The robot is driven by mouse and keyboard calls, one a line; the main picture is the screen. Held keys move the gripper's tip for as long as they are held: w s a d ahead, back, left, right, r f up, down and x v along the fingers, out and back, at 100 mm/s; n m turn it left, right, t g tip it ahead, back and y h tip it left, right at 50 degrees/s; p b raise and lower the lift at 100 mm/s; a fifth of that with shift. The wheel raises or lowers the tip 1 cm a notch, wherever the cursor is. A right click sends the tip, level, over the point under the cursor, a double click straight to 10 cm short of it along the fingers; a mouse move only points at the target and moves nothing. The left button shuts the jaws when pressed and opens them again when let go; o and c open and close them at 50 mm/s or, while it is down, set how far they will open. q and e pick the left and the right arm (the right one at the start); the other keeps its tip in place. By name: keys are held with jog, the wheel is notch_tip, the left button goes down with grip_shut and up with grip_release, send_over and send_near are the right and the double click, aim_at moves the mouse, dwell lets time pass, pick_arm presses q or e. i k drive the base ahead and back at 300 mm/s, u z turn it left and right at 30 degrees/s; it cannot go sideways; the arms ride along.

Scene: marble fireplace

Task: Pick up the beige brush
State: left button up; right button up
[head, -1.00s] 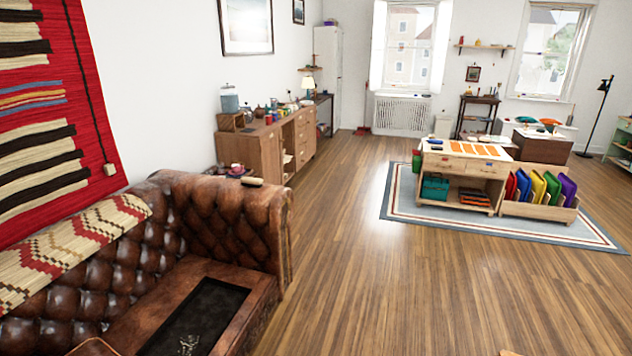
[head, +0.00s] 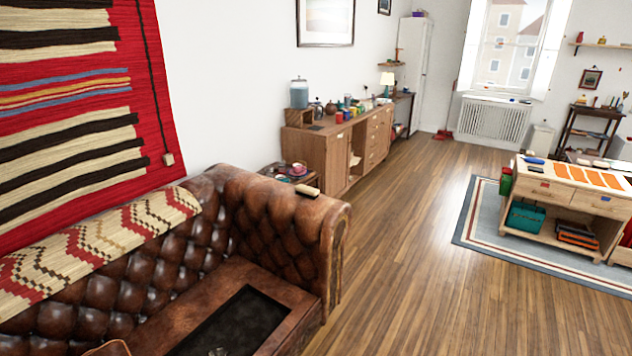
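A small beige brush (head: 307,190) with a dark lower side lies on top of the arm of the brown leather sofa (head: 338,222), at the sofa's far end. Neither of my grippers shows in the head view, so nothing of mine is seen near the brush.
A dark tray (head: 235,325) lies on the sofa seat. A small side table (head: 288,172) with a cup stands behind the sofa arm. A wooden sideboard (head: 340,150) lines the wall. The wooden floor right of the sofa is clear up to the rug (head: 478,222) and work table (head: 570,195).

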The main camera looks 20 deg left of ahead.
aim_at(310, 192)
jog(key=i, duration=2.65)
jog(key=u, duration=2.45)
